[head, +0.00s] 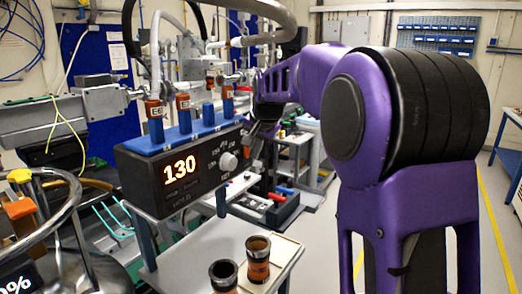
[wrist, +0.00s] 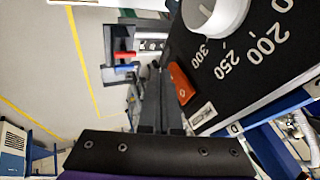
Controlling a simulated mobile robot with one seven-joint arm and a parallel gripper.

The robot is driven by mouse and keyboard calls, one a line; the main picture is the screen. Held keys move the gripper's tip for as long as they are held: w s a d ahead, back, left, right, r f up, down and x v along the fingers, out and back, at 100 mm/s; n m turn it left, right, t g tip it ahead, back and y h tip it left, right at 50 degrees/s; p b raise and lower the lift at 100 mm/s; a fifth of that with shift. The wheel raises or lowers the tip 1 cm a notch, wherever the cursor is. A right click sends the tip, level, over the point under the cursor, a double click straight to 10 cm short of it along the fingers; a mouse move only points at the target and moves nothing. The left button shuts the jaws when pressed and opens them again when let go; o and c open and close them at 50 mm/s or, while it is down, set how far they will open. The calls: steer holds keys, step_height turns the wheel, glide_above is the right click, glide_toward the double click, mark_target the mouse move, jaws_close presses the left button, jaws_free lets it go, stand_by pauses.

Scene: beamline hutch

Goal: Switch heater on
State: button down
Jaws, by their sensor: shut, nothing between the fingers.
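The heater controller (head: 178,180) is a black box with a blue top. Its display reads an orange 130 above the word HOLD, and a white knob (head: 228,161) sits at its right. In the wrist view the panel shows close up, with the knob (wrist: 215,14), scale marks 200, 250 and 300, and an orange rocker switch (wrist: 181,83). A small pale label lies below the switch. My gripper (head: 252,137) is beside the panel's right end. In the wrist view its dark fingers (wrist: 159,80) are shut and empty, just left of the switch; contact cannot be told.
Two orange-banded cylinders (head: 257,260) stand on a pale bench below the controller. Orange-labelled connectors (head: 184,112) and hoses rise from its top. A metal vessel (head: 75,215) stands at left. Open floor (wrist: 95,60) with yellow lines shows beside the gripper.

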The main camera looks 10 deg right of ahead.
steer(key=shift+w+a+f, duration=0.1)
steer(key=shift+w+a, duration=0.1)
stand_by(0.4)
steer(key=shift+r+p, duration=0.85)
